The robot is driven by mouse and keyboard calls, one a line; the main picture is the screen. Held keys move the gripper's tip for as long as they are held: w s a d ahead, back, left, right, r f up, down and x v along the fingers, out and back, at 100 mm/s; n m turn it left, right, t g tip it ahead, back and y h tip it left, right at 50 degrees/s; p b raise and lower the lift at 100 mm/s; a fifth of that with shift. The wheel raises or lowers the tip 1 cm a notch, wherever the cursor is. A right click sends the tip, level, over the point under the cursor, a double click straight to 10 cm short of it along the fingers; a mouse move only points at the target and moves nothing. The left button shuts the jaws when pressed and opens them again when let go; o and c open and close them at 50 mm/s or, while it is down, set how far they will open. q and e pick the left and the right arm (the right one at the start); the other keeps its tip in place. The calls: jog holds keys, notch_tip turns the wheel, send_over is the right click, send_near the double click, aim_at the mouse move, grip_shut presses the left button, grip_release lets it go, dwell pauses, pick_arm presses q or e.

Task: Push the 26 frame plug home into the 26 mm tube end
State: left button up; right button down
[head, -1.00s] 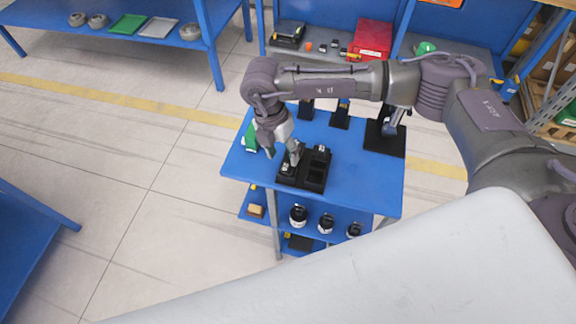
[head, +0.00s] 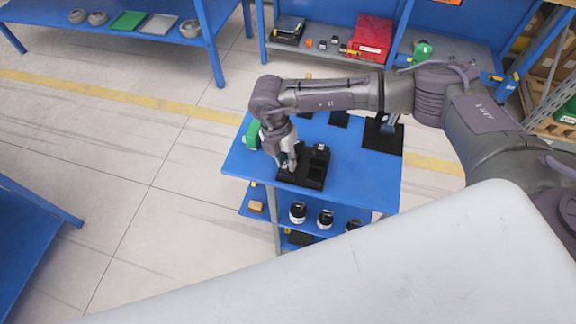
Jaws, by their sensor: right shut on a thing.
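My right gripper (head: 286,165) points down at the left side of a black tray (head: 315,179) on the blue table (head: 348,178). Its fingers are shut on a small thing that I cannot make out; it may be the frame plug. A small grey-white piece (head: 320,147) sits at the tray's back right. I cannot pick out the 26 mm tube end for sure, nor tell how plug and tube sit together. My left gripper is not in view.
A green item (head: 252,135) stands at the table's back left, close to my right wrist. A black plate (head: 383,136) with a grey upright part is at the back right. Black-and-white round items (head: 298,212) are on the shelf below. The table's right front is clear.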

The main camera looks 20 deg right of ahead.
jog(key=shift+r, duration=0.1)
jog(key=shift+r, duration=0.25)
jog(key=r+b, duration=0.2)
jog(key=r, duration=0.1)
jog(key=shift+s+r, duration=0.2)
jog(key=s+d+r+b, duration=0.2)
jog(key=s+r, duration=0.5)
jog(key=s, duration=0.4)
jog(key=shift+b, duration=0.55)
